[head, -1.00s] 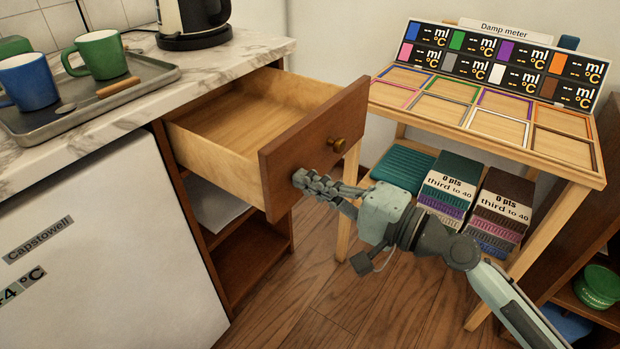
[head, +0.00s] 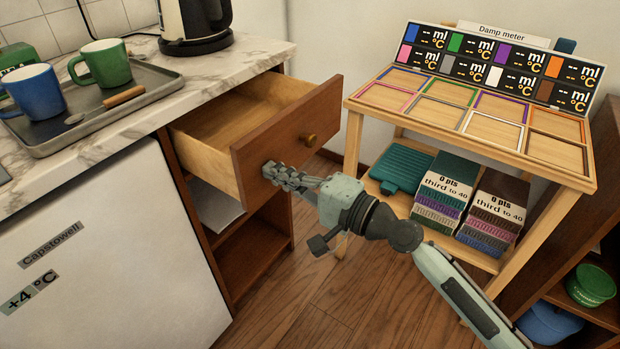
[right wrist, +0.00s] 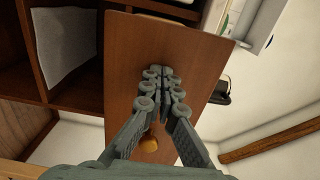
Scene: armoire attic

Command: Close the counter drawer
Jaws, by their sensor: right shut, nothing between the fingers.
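The counter drawer (head: 290,138) stands partly open under the marble counter, with a brown front, a pale wooden inside that looks empty, and a brass knob (head: 308,140). My right gripper (head: 268,172) is shut and empty, its fingertips at the drawer front, left of and below the knob. In the right wrist view the closed fingers (right wrist: 163,75) lie against or very close to the brown drawer front (right wrist: 125,50), and the knob (right wrist: 149,144) shows between the finger bases. My left gripper is not in view.
A tray (head: 160,82) with a blue mug (head: 35,92) and a green mug (head: 105,63) sits on the counter (head: 255,50). A white fridge (head: 110,240) stands below left. A wooden table with a damp meter board (head: 490,70) stands at right, close beside the drawer.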

